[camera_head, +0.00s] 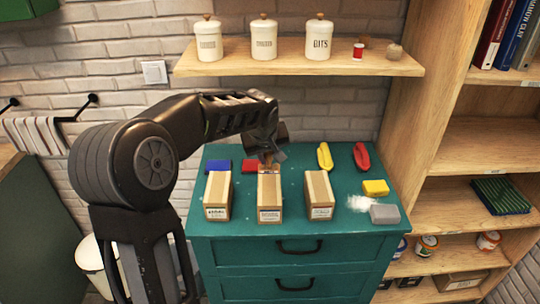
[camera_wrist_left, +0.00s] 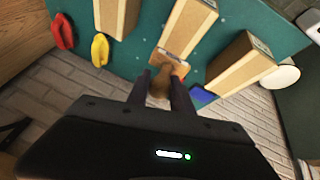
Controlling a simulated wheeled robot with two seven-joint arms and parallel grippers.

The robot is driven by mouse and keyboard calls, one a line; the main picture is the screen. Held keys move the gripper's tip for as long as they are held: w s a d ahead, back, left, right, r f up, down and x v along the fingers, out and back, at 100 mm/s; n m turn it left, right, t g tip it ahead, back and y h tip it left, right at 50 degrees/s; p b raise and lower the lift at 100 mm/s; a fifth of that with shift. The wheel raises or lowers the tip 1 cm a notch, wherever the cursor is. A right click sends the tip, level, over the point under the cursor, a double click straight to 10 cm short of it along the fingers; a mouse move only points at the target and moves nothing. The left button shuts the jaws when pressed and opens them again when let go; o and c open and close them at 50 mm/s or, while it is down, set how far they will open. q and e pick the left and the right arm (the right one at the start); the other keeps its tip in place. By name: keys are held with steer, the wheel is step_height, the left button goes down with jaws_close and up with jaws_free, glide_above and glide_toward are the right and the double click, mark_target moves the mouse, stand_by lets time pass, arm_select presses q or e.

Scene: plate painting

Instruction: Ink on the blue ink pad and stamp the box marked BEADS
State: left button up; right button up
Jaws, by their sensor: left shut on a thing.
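My left gripper (camera_head: 268,153) is shut on a wooden stamp, whose brown handle (camera_wrist_left: 158,86) and orange-brown block (camera_wrist_left: 173,62) show between the fingers in the wrist view. The stamp is by the back end of the middle box (camera_head: 268,186); I cannot tell whether it touches anything. The blue ink pad (camera_head: 218,165) lies at the back left of the teal cabinet top, behind the left box (camera_head: 217,190); it also shows in the wrist view (camera_wrist_left: 203,96). A right box (camera_head: 319,188) stands alongside. The box labels are too small to read, so I cannot tell which says BEADS.
A red pad (camera_head: 250,166) lies beside the blue one. Yellow (camera_head: 324,156) and red (camera_head: 361,156) curved items, a yellow block (camera_head: 375,188) and a grey block (camera_head: 384,214) lie at right on the cabinet top (camera_head: 250,235). A shelf (camera_head: 290,64) with jars hangs above.

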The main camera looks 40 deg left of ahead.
mark_target(269, 171)
arm_select(q)
steer(key=shift+d, duration=0.1)
steer(key=shift+f+b, duration=1.25)
steer(key=shift+f, duration=0.7)
steer(key=shift+f+b, duration=0.5)
steer(key=shift+f, duration=0.55)
steer(key=shift+f+b, duration=0.5)
steer(key=shift+b, duration=0.05)
steer(key=shift+s+f+b, duration=0.15)
steer(key=shift+f+b, duration=0.1)
steer(key=shift+b, duration=0.1)
stand_by(0.6)
steer(key=shift+r+p, duration=2)
steer(key=shift+r, duration=1.75)
